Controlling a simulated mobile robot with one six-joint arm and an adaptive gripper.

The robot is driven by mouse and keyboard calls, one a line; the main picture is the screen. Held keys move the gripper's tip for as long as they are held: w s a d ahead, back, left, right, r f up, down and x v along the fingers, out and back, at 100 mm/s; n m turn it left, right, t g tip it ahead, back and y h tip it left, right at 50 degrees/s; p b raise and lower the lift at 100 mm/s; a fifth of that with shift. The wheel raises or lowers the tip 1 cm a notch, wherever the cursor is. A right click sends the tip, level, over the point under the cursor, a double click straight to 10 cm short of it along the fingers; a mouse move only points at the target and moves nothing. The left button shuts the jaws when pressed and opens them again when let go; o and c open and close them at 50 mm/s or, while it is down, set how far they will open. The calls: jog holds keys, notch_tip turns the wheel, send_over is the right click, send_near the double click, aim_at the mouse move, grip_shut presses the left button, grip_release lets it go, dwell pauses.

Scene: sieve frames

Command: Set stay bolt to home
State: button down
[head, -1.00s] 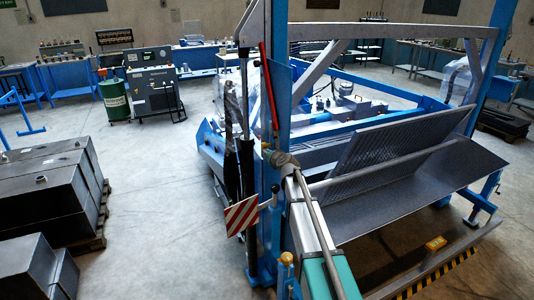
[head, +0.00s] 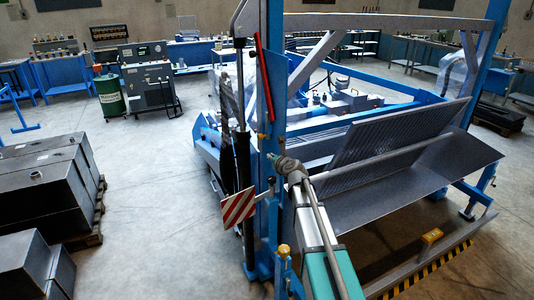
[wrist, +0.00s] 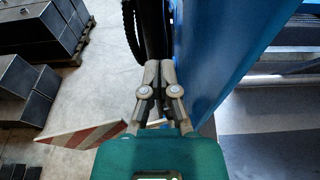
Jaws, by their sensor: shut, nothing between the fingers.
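My gripper (head: 276,160) is beside the blue post of the large frame, at about mid-height in the head view. In the wrist view its two fingers (wrist: 160,72) are together with nothing between them. They point along the narrow space between a black cylinder (wrist: 151,28) and the blue post (wrist: 210,50). I cannot tell whether they touch either one. A yellow-topped knob (head: 283,251) stands low on the post. I cannot pick out the stay bolt with certainty; it may be small or hidden behind the post, gripper or arm.
A red-and-white striped plate (head: 238,208) sticks out left of the post, close to the gripper. A red bar (head: 264,78) runs up the post. A perforated tilted screen (head: 395,135) is at right. Dark boxes (head: 45,185) are at left, with open floor between.

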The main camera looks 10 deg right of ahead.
jog(key=shift+p+v, duration=0.3)
jog(key=shift+v, duration=1.65)
jog(key=s+a+f+n+g, duration=0.3)
jog(key=s+f+n+g, duration=0.15)
jog(key=s+n, duration=0.4)
jog(key=s+a+f+n+g, duration=0.3)
jog(key=s+f+n, duration=0.3)
jog(key=n, duration=0.4)
jog(key=s+d+f+n+g+h, duration=0.2)
jog(key=s+n+g, duration=0.1)
jog(key=s+n, duration=0.4)
jog(key=s+d+f+n+g+h, duration=0.2)
jog(key=s+n+g, duration=0.2)
jog(key=s+n, duration=0.3)
jog(key=s, duration=0.4)
jog(key=shift+n, duration=0.25)
